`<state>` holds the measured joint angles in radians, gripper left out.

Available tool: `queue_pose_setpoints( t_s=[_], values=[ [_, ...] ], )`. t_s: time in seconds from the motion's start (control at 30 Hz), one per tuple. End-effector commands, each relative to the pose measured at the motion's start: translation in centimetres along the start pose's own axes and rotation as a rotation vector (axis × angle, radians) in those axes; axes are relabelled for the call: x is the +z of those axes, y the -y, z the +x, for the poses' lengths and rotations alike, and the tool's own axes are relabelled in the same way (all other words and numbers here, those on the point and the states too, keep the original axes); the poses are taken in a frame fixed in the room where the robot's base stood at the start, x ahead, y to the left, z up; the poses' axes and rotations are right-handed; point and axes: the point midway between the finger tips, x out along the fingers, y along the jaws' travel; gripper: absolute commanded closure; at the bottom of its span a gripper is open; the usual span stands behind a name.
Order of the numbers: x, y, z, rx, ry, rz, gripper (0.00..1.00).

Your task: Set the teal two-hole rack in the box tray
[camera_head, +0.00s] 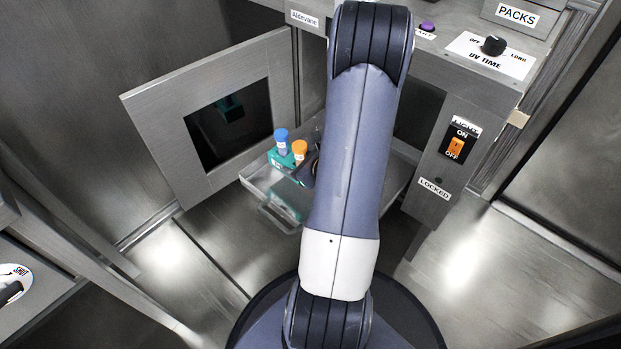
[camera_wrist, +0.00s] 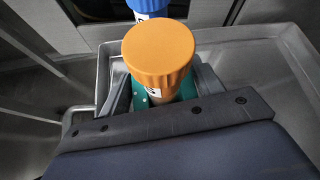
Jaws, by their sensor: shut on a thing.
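The teal two-hole rack (camera_head: 276,159) holds a blue-capped tube (camera_head: 281,140) and an orange-capped tube (camera_head: 299,150), both upright. It is over the left part of the box tray (camera_head: 254,189), inside its outline. I cannot tell whether its base touches the tray floor. In the wrist view the rack (camera_wrist: 138,99) shows below the orange cap (camera_wrist: 160,53), with the blue cap (camera_wrist: 148,6) behind. My gripper (camera_wrist: 162,95) is shut on the rack, one finger on each side. In the head view my arm hides most of the gripper and the tray's middle.
The box door (camera_head: 171,122) with a dark window stands open at the left of the tray. A panel with an orange switch (camera_head: 456,147) and a black knob (camera_head: 493,46) stands at the right. The tray's right part (camera_head: 398,172) looks empty where it shows.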

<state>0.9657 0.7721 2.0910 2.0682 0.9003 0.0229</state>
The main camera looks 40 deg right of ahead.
Motion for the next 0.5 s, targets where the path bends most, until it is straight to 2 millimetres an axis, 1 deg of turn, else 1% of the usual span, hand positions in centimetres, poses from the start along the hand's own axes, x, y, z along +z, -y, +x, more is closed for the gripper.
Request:
queue_pose_setpoints(
  t_s=[0.03,0.1,0.27,0.5],
  values=[
    [-1.2,-0.3,0.7,0.001,0.000,0.002,0.87],
    [-1.8,-0.5,1.1,0.000,0.001,0.000,0.87],
    [-2.6,-0.7,1.6,0.000,0.002,-0.001,0.87],
    [-5.3,-1.4,3.2,0.000,0.001,-0.001,0.87]
  ],
)
